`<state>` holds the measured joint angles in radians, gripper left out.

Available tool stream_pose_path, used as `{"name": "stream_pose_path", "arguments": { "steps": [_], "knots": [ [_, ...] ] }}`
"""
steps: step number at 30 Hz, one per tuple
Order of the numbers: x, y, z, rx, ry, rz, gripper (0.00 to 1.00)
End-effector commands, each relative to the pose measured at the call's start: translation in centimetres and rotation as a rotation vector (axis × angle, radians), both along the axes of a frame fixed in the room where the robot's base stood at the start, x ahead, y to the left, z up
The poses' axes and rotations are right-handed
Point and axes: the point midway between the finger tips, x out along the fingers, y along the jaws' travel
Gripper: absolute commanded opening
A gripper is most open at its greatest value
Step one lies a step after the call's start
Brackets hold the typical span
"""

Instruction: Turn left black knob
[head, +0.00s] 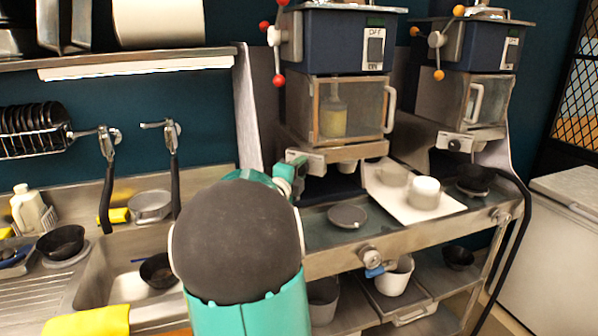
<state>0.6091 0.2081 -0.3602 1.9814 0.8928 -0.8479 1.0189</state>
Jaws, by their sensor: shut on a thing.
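The left machine (335,40) is a dark blue hopper above a clear-fronted chamber. Its steel knob panel (318,156) sits under the chamber. My gripper (297,168) is at the left end of this panel, where the left black knob sits, and is shut on it. The knob itself is hidden behind my gripper, so I cannot tell how far it is turned. My dark and teal arm fills the lower middle of the head view. The right machine (483,45) has a matching black knob (455,144), in plain view and untouched.
A grey disc (347,216) and a white tray (440,208) with white containers sit on the steel counter right of my arm. The sink (120,268) with two black-handled taps lies to the left. A black hose (522,225) hangs at the right.

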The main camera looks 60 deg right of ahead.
Motion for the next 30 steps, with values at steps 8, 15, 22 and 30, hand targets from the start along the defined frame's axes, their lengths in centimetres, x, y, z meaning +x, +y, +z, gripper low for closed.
{"name": "stream_pose_path", "arguments": {
  "steps": [8, 15, 22, 30],
  "knots": [
    [0.10, 0.10, -0.21, 0.005, 0.175, 0.003, 0.16],
    [0.03, 0.08, -0.21, 0.005, 0.244, 0.002, 0.16],
    [0.01, 0.08, -0.23, 0.006, 0.259, 0.002, 0.16],
    [0.00, 0.08, -0.27, 0.006, 0.259, 0.002, 0.42]
  ]
}}
